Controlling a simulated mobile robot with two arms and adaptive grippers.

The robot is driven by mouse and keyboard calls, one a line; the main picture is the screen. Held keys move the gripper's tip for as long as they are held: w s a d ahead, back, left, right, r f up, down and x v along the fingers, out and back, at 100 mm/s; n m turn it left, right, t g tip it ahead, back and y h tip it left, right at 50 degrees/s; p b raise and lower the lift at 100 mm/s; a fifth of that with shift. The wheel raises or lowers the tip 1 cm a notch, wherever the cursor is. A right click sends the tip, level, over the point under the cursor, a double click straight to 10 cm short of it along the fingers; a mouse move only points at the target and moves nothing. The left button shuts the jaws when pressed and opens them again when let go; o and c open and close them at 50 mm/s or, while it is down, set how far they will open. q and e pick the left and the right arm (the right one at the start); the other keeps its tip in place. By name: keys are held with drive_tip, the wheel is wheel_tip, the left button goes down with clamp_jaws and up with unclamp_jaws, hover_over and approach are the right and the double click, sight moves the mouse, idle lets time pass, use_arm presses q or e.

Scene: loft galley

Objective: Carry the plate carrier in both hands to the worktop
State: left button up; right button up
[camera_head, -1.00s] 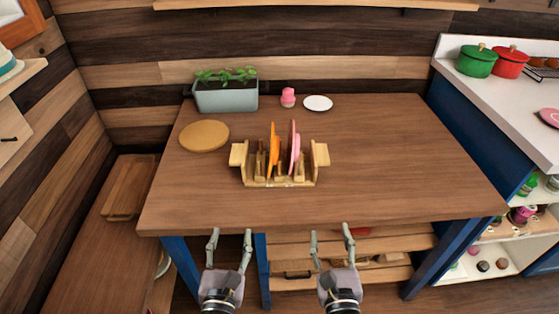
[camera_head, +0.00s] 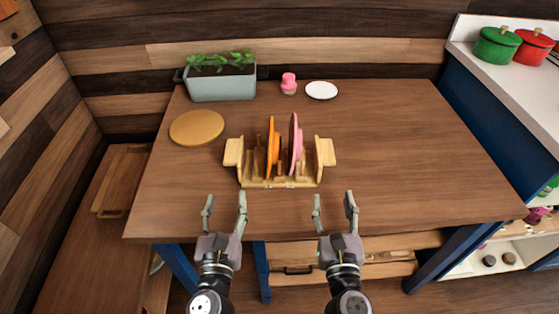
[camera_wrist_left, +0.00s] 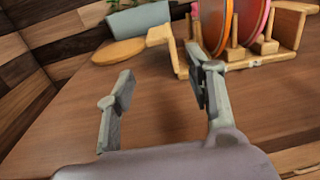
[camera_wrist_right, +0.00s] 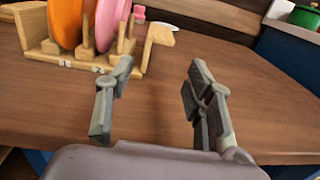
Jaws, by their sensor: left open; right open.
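The wooden plate carrier (camera_head: 282,184) stands on the wooden table, with a handle block at each end. It holds an orange plate (camera_head: 273,148) and a pink plate (camera_head: 296,143) upright in its slots. My left gripper (camera_head: 225,205) is open and empty, in front of the carrier's left end. My right gripper (camera_head: 334,205) is open and empty, in front of the carrier's right end. Both are apart from it. The carrier also shows in the left wrist view (camera_wrist_left: 262,61) and the right wrist view (camera_wrist_right: 80,65), beyond the fingers.
On the table (camera_head: 410,170) are a round wooden board (camera_head: 197,127), a planter (camera_head: 222,86), a pink shaker-like item (camera_head: 289,84) and a white dish (camera_head: 321,90). The table's right side is clear. A white counter (camera_head: 480,64) at right bears green (camera_head: 496,44) and red (camera_head: 534,46) pots.

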sight(234, 153)
use_arm(q)
drive_tip(key=w, duration=1.6)
drive_tip(key=shift+w, duration=0.15)
use_arm(e)
drive_tip(key=w, duration=1.6)
drive_tip(key=shift+w, duration=0.15)
use_arm(q)
drive_tip(key=shift+c, duration=0.5)
use_arm(e)
drive_tip(key=shift+c, duration=0.5)
use_arm(q)
clamp_jaws()
use_arm(e)
clamp_jaws()
drive_tip(key=shift+r, duration=0.1)
